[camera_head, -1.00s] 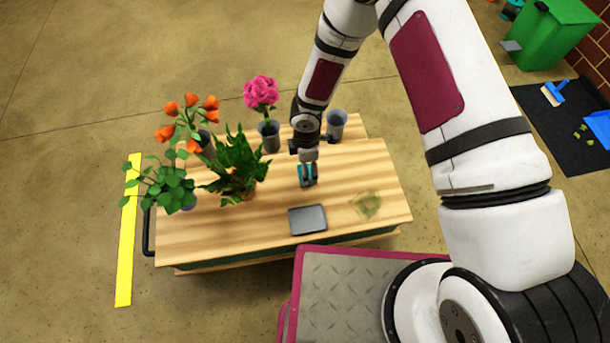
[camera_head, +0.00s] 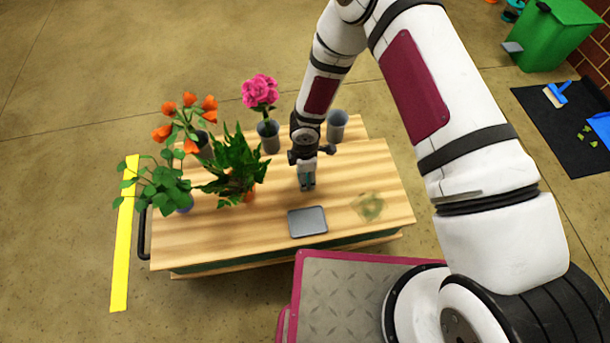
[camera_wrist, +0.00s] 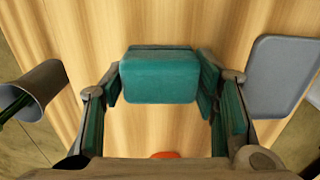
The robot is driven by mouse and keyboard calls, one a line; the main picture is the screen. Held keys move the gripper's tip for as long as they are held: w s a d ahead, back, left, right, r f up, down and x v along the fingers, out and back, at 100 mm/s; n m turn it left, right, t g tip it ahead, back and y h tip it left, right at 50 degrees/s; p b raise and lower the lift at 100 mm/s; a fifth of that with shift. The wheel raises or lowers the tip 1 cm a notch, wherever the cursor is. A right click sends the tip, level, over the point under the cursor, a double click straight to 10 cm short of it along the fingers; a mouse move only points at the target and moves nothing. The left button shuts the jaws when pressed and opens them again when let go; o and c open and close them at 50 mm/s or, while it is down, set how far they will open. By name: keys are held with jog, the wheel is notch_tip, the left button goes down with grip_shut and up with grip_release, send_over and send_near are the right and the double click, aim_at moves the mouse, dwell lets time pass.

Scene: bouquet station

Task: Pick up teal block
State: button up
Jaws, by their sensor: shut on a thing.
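The teal block (camera_wrist: 160,76) is between the fingertips of my gripper (camera_wrist: 162,80) in the wrist view, above the wooden tabletop. The fingers have teal inner pads and touch the block at its left and right sides. In the head view my gripper (camera_head: 307,181) points down at the middle of the wooden table (camera_head: 350,180), and only a little of the block shows there. I cannot tell whether the block rests on the wood or is just clear of it.
A grey square tray (camera_head: 307,221) lies in front of my gripper. Potted plants, including a dark leafy one (camera_head: 236,178), stand to the left. A vase with a pink flower (camera_head: 260,91) and an empty grey vase (camera_head: 337,125) stand behind. The table's right end is mostly clear.

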jog(key=shift+r, duration=0.1)
jog(key=shift+r+p, duration=0.85)
jog(key=shift+r, duration=0.75)
jog(key=shift+s+r, duration=0.2)
jog(key=shift+s, duration=0.05)
jog(key=s+d+b, duration=0.1)
jog(key=s, duration=0.4)
jog(key=s+d, duration=0.2)
jog(key=s, duration=0.3)
jog(key=s+d+r+b, duration=0.1)
jog(key=s, duration=0.3)
jog(key=shift+s+d+r+b, duration=0.1)
jog(key=shift+s+d+b, duration=0.2)
jog(key=shift+s+d, duration=0.1)
jog(key=o, duration=0.6)
jog(key=shift+c, duration=0.2)
jog(key=c, duration=0.4)
jog(key=shift+o, duration=0.2)
